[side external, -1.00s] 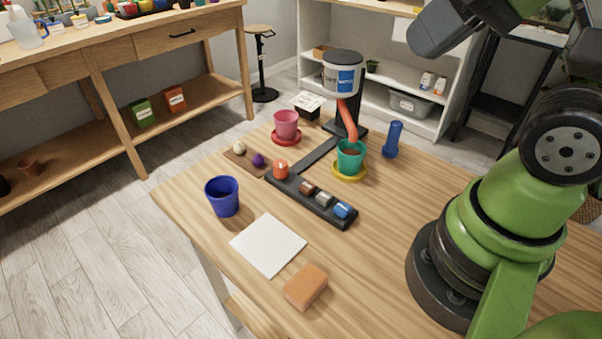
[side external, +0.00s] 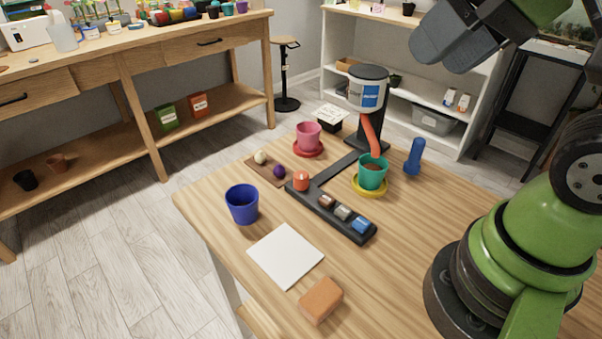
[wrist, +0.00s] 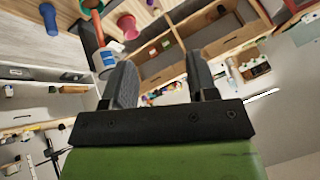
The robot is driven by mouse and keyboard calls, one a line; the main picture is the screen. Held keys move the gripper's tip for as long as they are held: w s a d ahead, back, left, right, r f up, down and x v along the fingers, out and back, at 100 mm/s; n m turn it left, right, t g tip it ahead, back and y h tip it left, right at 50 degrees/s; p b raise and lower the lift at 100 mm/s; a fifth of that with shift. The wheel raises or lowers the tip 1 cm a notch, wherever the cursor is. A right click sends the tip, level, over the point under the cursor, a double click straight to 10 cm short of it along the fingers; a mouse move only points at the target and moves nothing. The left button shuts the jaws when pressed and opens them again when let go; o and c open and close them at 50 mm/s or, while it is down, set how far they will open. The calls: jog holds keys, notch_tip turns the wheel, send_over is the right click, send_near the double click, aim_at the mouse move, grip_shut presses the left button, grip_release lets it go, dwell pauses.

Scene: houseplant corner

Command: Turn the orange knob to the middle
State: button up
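The orange knob (side external: 301,181) sits at the left end of a black control bar (side external: 325,221) on the wooden table. Its pointer direction is too small to read. Further along the bar are a brown, a grey and a blue control. My gripper (side external: 470,42) is high at the top right of the side view, far from the knob and partly cut off by the frame edge. In the wrist view my gripper (wrist: 162,82) has its two fingers wide apart with nothing between them. I cannot make out the knob in the wrist view.
A dispenser (side external: 367,91) with an orange spout stands over a teal pot (side external: 372,172) on a yellow saucer. A pink pot (side external: 308,134), blue pot (side external: 242,204), blue cylinder (side external: 414,157), white sheet (side external: 285,255) and orange-brown block (side external: 321,301) stand around the bar.

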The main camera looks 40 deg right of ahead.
jog(key=w+n, duration=0.1)
jog(key=w, duration=0.1)
jog(key=w+f+g, duration=0.1)
jog(key=w, duration=0.2)
jog(key=w+n+g, duration=0.1)
jog(key=w, duration=0.1)
jog(key=shift+w+d+f+n+h, duration=0.1)
jog(key=shift+w+f+n+h, duration=0.1)
jog(key=shift+w+n+h, duration=0.15)
jog(key=n+g+h, duration=0.1)
jog(key=n+g, duration=0.4)
jog(key=n, duration=0.1)
send_over(301, 174)
notch_tip(301, 174, down, 18)
notch_tip(301, 174, down, 10)
jog(key=c, duration=0.9)
